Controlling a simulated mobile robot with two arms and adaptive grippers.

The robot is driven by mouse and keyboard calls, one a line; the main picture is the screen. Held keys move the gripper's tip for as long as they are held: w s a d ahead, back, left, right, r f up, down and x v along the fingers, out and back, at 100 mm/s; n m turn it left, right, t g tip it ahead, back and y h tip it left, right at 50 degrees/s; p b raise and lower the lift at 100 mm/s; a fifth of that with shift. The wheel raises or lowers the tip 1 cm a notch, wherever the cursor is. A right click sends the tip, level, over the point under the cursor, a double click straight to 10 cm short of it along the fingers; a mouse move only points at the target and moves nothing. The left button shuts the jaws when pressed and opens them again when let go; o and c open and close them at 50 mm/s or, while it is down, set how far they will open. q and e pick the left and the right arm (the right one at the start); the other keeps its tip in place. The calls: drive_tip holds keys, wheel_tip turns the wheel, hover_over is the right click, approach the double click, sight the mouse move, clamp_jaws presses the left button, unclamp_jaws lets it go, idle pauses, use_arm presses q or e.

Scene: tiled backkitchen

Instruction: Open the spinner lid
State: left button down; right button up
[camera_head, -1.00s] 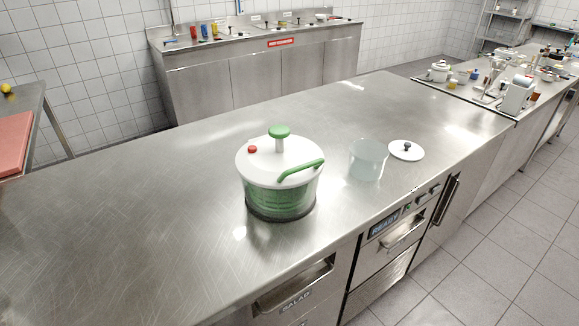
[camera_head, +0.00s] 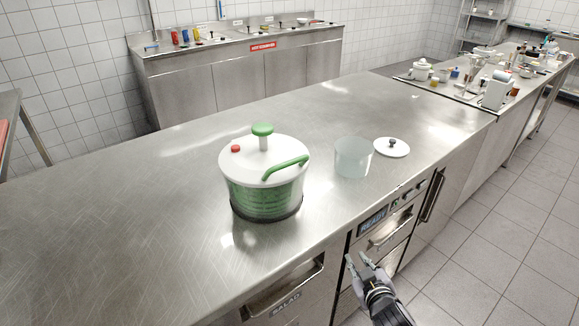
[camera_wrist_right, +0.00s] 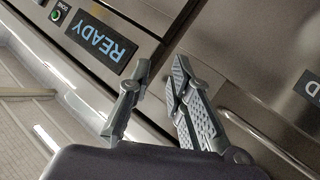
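The salad spinner (camera_head: 265,190) stands upright on the steel counter, with a clear body, a green basket inside and a dark base. Its white lid (camera_head: 240,157) is on top, with a green knob (camera_head: 262,129) on a short white post, a green crank handle (camera_head: 285,167) and a red button (camera_head: 236,149). My right gripper (camera_head: 357,258) is low in front of the counter's drawers, apart from the spinner. In the right wrist view its two fingers (camera_wrist_right: 160,85) are spread with nothing between them. My left gripper is not in view.
A clear container (camera_head: 353,158) and a small white lid with a dark knob (camera_head: 392,147) stand right of the spinner. The counter's left part is bare. The counter front has drawers with handles (camera_head: 391,232). A cluttered counter (camera_head: 490,85) stands at the right.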

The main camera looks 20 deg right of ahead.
sight(293, 163)
drive_tip(key=w+a+r+n+t+y, duration=0.1)
drive_tip(key=w+a+r+n+y, duration=0.15)
drive_tip(key=r+n+y, duration=1.1)
drive_tip(key=w+a+r+n+y, duration=0.1)
drive_tip(key=w+r+n+y, duration=0.4)
drive_tip(key=r, duration=1.5)
drive_tip(key=s+d+f+n+g+h, duration=0.25)
drive_tip(key=s+n+g, duration=0.25)
drive_tip(key=n+g, duration=0.25)
drive_tip(key=shift+t+y, duration=0.25)
drive_tip(key=shift+y, duration=0.25)
drive_tip(key=p+x, duration=0.3)
drive_tip(key=x, duration=1.2)
drive_tip(key=shift+w+a+f+p, duration=0.15)
drive_tip(key=shift+a+p, duration=0.1)
drive_tip(key=shift+p, duration=0.1)
drive_tip(key=shift+w+a+f, duration=0.2)
drive_tip(key=shift+w+a, duration=0.1)
drive_tip(key=shift+a, duration=0.35)
clamp_jaws()
